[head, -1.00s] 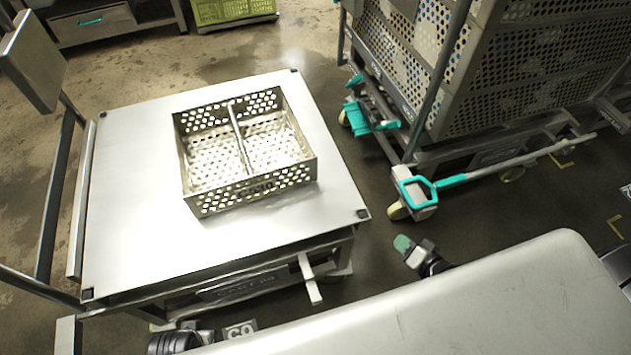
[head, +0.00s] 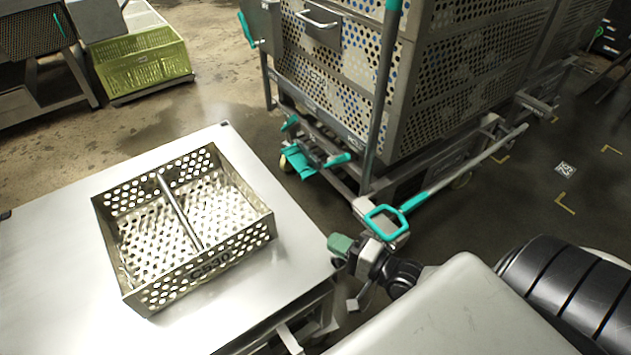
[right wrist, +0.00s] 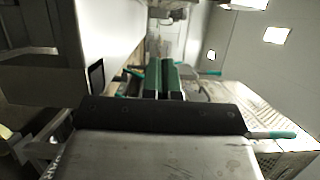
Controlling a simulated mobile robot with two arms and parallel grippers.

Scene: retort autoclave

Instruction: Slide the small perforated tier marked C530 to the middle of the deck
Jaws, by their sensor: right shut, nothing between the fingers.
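The small perforated metal tier marked C530 (head: 205,268) sits on the bare steel deck (head: 55,285) of a cart in the head view. It is an open box with one divider bar across it, standing nearer the deck's right side. My right gripper (head: 340,245) is just off the deck's right corner, to the right of the tier and apart from it. Its green fingers (right wrist: 163,80) show close together in the right wrist view, with nothing between them. The tier does not clearly show in the right wrist view. My left gripper is not in the frames.
A tall perforated cage cart (head: 450,80) stands behind and to the right, with a teal-handled tow bar (head: 388,218) reaching toward my right gripper. A yellow-green crate (head: 140,62) stands at the back left. The deck left of the tier is clear.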

